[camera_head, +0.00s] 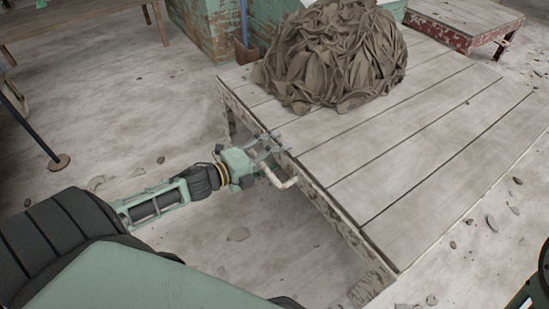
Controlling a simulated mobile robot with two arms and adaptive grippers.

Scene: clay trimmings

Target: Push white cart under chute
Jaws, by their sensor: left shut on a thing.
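The white cart (420,180) has a pale plank top and a chipped, whitish side frame. It fills the middle and right of the head view. A large heap of brown clay trimmings (335,55) lies on its far part. A bent pale handle (287,182) sticks out from the cart's near left side. My left gripper (268,152) is at this side, shut on the handle. Its fingers partly hide the grip. My right gripper is out of view; only a dark part of my right arm shows at the lower right edge. I cannot make out the chute clearly.
A weathered green structure (203,30) stands behind the cart. A second cart with a red, chipped frame (470,35) is at the top right. A wooden bench (75,22) and a post on a round foot (59,162) are at left. Small clay scraps dot the floor.

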